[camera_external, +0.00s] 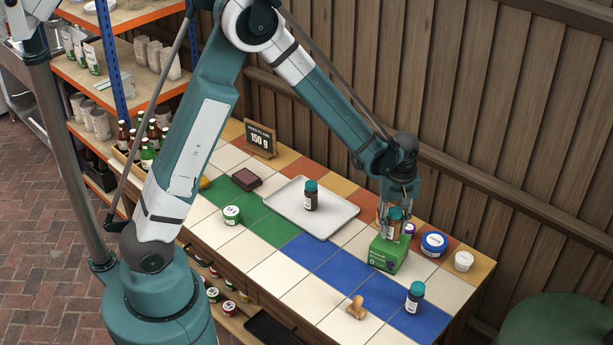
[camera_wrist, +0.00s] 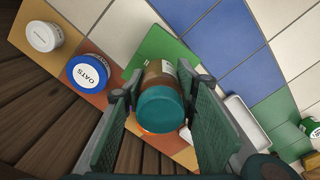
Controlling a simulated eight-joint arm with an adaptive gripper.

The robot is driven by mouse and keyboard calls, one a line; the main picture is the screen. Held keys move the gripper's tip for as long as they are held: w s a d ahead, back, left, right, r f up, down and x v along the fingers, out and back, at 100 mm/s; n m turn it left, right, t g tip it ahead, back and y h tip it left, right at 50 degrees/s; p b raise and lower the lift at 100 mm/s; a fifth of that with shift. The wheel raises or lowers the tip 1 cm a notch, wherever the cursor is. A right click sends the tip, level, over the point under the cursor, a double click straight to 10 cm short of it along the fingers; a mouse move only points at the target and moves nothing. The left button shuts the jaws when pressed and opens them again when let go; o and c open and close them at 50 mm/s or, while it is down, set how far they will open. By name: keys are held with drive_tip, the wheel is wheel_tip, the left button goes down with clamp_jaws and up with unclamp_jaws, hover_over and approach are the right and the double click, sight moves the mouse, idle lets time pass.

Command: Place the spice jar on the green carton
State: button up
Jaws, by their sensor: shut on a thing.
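The spice jar (camera_external: 394,222) has a teal lid and a brown body with a pale label. My gripper (camera_external: 399,205) is shut on it from above and holds it roughly upright. The green carton (camera_external: 388,256) stands on the counter directly below the jar. The jar's base is at or just above the carton's top; I cannot tell whether they touch. In the wrist view the jar (camera_wrist: 161,108) sits between both fingers, its teal lid facing the camera, and hides part of the green carton (camera_wrist: 158,47).
Similar teal-lidded jars stand on the white tray (camera_external: 283,213) and on the blue tiles (camera_external: 415,297). The blue-and-white oats tub (camera_external: 433,244) and a white-lidded tub (camera_external: 464,261) stand right of the carton. A wooden stamp-like object (camera_external: 357,308) lies in front. Tiles between are clear.

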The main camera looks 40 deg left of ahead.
sight(395, 210)
drive_tip(key=shift+f, duration=0.85)
drive_tip(key=shift+f, duration=0.15)
drive_tip(key=o, duration=0.9)
drive_tip(key=shift+o, duration=0.2)
drive_tip(key=shift+r, duration=0.2)
drive_tip(key=shift+r+p, duration=0.3)
drive_tip(key=shift+r, duration=5.7)
